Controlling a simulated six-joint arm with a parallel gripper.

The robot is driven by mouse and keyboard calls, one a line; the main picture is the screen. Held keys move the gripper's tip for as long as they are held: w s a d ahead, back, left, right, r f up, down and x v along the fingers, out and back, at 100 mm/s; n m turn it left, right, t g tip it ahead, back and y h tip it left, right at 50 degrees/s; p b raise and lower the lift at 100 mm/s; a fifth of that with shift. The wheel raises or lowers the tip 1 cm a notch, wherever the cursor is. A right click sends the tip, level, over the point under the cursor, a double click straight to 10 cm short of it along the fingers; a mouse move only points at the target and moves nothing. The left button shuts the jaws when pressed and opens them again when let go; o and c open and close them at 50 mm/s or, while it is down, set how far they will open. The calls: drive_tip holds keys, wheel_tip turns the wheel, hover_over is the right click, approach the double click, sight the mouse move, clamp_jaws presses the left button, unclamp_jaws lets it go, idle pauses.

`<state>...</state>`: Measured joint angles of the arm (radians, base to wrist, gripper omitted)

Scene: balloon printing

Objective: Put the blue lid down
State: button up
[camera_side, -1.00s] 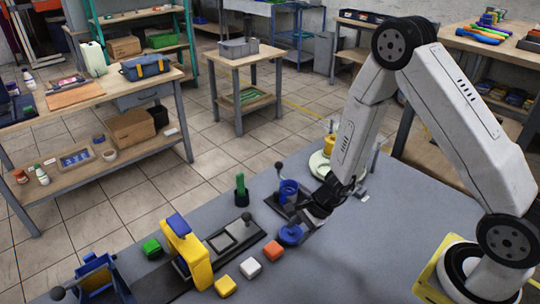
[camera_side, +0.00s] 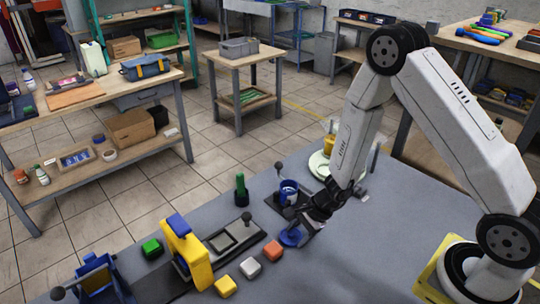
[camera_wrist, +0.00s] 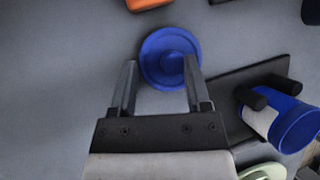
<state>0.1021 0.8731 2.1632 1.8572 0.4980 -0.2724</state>
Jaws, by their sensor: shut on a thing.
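The blue lid (camera_side: 291,238) is a round disc at or just above the grey table; I cannot tell whether it touches. My gripper (camera_side: 302,230) is shut on the lid from above and behind. In the wrist view, the lid (camera_wrist: 168,48) lies at the fingertips of my gripper (camera_wrist: 161,62), with one finger on each side of its middle. The blue cup (camera_side: 289,191) stands open on a dark plate behind the lid. The cup also shows at the lower right of the wrist view (camera_wrist: 291,127), with a white label.
An orange block (camera_side: 273,250), a white block (camera_side: 250,268) and a yellow block (camera_side: 226,286) stand in a row left of the lid. A dark fixture (camera_side: 236,238) and a yellow device (camera_side: 190,253) stand farther left. The table right of the lid is clear.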

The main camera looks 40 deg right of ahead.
drive_tip(key=o, duration=1.2)
drive_tip(key=shift+o, duration=0.2)
drive_tip(key=shift+s, duration=0.1)
drive_tip(key=shift+s+f, duration=0.15)
drive_tip(key=shift+r, duration=0.55)
drive_tip(key=shift+d+r, duration=0.2)
drive_tip(key=shift+r, duration=0.45)
drive_tip(key=v, duration=1.1)
